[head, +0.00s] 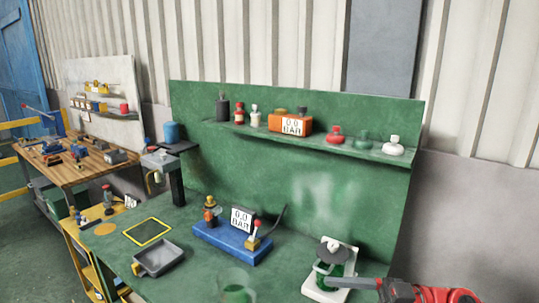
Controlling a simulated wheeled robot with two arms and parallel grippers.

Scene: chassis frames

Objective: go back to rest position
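My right gripper (352,283) comes in from the lower right on a red and grey arm. Its grey fingers reach over a white base plate (314,291), close to a green part with a grey round top (333,251). I cannot tell whether the fingers touch that part or how far apart they are. My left gripper is not in view.
On the green bench stand a blue block with a gauge (228,243), a grey tray (160,260), a yellow-edged pad (147,232) and a translucent green cylinder (236,290). A shelf (310,136) holds several small parts. A wooden workbench (75,168) stands left.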

